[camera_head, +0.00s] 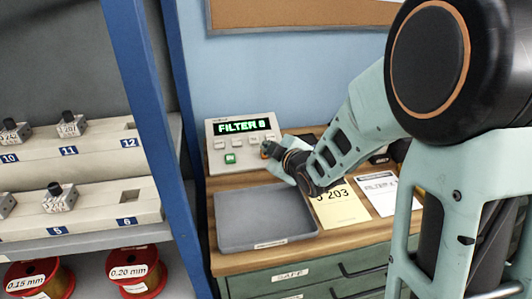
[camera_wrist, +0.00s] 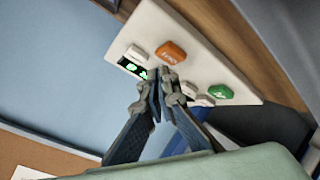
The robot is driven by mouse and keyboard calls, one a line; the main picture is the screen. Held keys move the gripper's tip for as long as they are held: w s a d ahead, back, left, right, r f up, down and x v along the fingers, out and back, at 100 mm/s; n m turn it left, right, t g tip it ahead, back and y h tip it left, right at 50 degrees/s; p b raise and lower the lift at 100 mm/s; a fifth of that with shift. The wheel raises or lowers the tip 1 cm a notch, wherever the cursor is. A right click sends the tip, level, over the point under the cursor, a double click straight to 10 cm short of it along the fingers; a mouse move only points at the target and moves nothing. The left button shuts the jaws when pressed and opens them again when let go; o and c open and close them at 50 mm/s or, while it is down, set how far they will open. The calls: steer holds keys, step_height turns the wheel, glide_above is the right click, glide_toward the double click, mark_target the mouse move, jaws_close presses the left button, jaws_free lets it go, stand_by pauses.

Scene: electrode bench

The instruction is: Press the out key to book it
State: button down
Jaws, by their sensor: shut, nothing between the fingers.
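The white console (camera_head: 213,139) stands at the back of the bench, its lit green display (camera_head: 241,126) reading "FILTER" and one more character. A green key (camera_head: 230,158) is at its lower left in the head view; its label is too small to read surely. In the wrist view the console (camera_wrist: 232,78) is tilted, with an orange key (camera_wrist: 171,52), the green key (camera_wrist: 220,93) and several white keys. My gripper (camera_wrist: 160,73) is shut and empty, its tips over the keypad beside the orange key. Contact cannot be told. The fingers hide part of the display and some keys.
A grey tray (camera_head: 226,238) lies in front of the console. A yellow card (camera_head: 341,207) and a white sheet (camera_head: 380,197) lie right of it. A blue rack post (camera_head: 148,110) stands left, beside shelves with numbered holders (camera_head: 95,147) and red spools (camera_head: 137,282).

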steer(key=r+p, duration=0.1)
steer(key=s+r, duration=0.1)
steer(key=r, duration=0.1)
steer(key=s+r+p, duration=0.1)
steer(key=shift+d+r+p, duration=0.3)
steer(key=shift+p, duration=0.05)
steer(key=shift+w, duration=0.1)
stand_by(0.5)
